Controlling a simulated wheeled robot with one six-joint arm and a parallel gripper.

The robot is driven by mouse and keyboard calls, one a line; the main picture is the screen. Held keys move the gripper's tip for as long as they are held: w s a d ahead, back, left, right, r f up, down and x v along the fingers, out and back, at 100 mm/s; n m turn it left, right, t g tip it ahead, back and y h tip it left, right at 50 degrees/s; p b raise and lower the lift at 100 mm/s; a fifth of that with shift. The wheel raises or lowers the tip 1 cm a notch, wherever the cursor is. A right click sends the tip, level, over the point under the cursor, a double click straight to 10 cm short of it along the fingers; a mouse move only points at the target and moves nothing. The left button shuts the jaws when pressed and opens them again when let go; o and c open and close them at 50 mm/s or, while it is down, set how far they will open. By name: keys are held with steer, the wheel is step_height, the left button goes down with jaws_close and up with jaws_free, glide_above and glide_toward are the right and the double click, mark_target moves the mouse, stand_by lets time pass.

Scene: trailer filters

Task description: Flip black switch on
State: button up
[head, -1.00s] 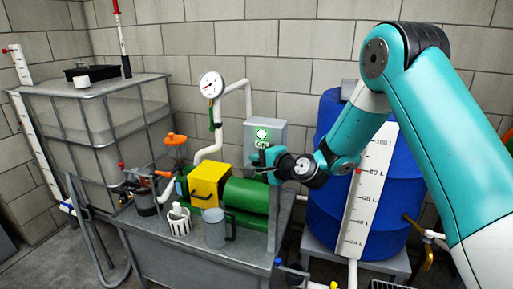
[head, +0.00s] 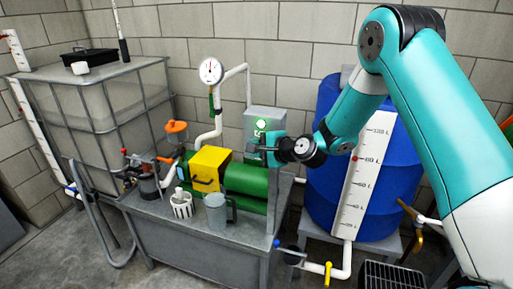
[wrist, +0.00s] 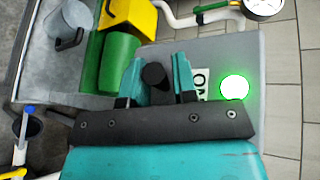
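The black switch (wrist: 155,76) is a dark round knob on the grey control box (head: 258,119). In the wrist view it sits between the two teal fingers of my gripper (wrist: 160,80), which are apart on either side of it. I cannot tell whether a finger touches it. In the head view my gripper (head: 266,148) is at the lower front of the box and hides the switch. The lamp (head: 262,124) above it is lit green, and it also glows in the wrist view (wrist: 235,88). An "ON" label (wrist: 200,83) is partly covered by a finger.
A blue drum (head: 325,190) stands right of the bench. A pressure gauge (head: 211,70) is behind.

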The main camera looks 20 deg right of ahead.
steer(key=shift+o, duration=0.9)
steer(key=b+v, duration=0.4)
steer(key=v, duration=1.3)
steer(key=shift+d, duration=0.15)
steer(key=shift+s, duration=0.1)
steer(key=s+a+r+n+g+y, duration=0.2)
steer(key=s+a+n+g, duration=0.4)
steer(key=s+a+n, duration=0.35)
steer(key=s+a+n+g+h, duration=0.1)
steer(key=s+n+g+h, duration=0.1)
steer(key=s+n, duration=0.4)
steer(key=s+a+r+n+g+h, duration=0.1)
steer(key=s+n+g, duration=0.3)
steer(key=s, duration=0.5)
steer(key=shift+s+a+r+n+h, duration=0.25)
steer(key=shift+a+n+h, duration=0.6)
steer(key=shift+n, duration=0.4)
